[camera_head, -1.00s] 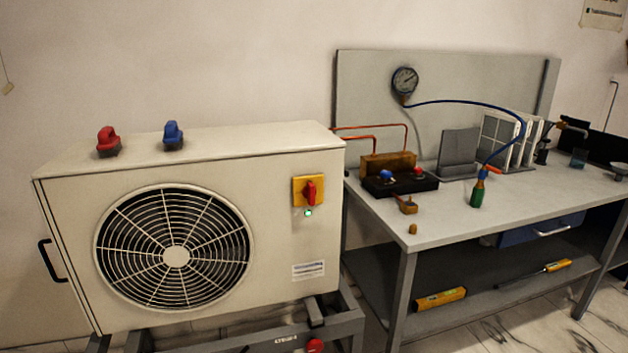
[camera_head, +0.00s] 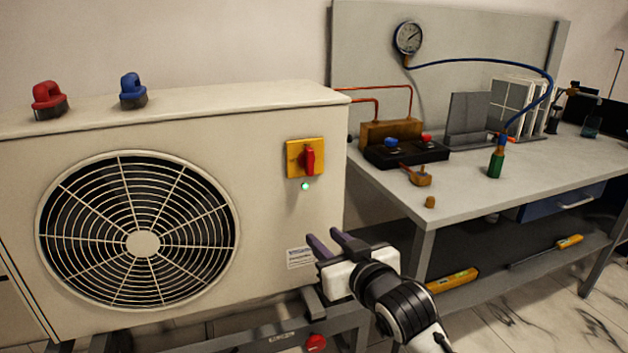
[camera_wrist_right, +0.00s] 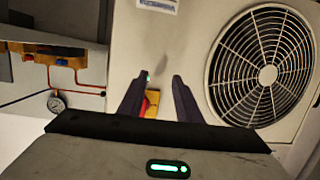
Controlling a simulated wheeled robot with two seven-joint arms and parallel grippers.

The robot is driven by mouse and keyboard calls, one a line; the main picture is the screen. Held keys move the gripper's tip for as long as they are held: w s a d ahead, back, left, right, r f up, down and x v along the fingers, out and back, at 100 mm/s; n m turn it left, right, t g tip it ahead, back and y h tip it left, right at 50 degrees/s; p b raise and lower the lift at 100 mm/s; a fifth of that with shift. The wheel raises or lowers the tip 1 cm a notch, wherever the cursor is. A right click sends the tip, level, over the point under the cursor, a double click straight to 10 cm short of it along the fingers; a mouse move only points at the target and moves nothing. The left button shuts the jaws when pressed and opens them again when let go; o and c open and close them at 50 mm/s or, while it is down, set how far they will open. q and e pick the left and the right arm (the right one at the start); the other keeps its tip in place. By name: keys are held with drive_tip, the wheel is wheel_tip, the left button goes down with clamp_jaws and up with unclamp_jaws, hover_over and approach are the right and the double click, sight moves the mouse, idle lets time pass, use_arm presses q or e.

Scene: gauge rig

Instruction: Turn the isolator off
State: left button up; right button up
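The isolator (camera_head: 305,158) is a yellow plate with a red rotary handle (camera_head: 310,162), on the front of the beige fan unit (camera_head: 270,115) at its right side. The handle stands upright, and a small green light (camera_head: 305,186) glows just below it. My right gripper (camera_head: 326,240) is open and empty, in front of the unit, below the isolator. In the right wrist view the yellow plate (camera_wrist_right: 153,97) shows partly between the open fingers (camera_wrist_right: 160,95), with its lower part hidden by the gripper. My left gripper is not in view.
Red (camera_head: 49,100) and blue (camera_head: 132,90) capped knobs stand on the unit's top. A bench (camera_head: 470,195) at right holds a manifold block, a green bottle (camera_head: 496,163) and a hose to a gauge (camera_head: 408,38). The space before the isolator is clear.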

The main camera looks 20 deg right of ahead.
sight(311, 154)
drive_tip(key=w+d+r+t+b, duration=0.1)
drive_tip(key=w+r, duration=0.1)
drive_tip(key=r, duration=0.4)
drive_tip(key=w+d+r+t+b, duration=0.1)
drive_tip(key=w+r, duration=0.1)
drive_tip(key=r, duration=0.5)
drive_tip(key=shift+m+h, duration=0.4)
drive_tip(key=w, duration=0.3)
drive_tip(key=w+b, duration=0.1)
drive_tip(key=w, duration=0.5)
drive_tip(key=shift+w+a+f, duration=0.1)
drive_tip(key=shift+a+f, duration=0.15)
drive_tip(key=shift+a, duration=0.1)
clamp_jaws()
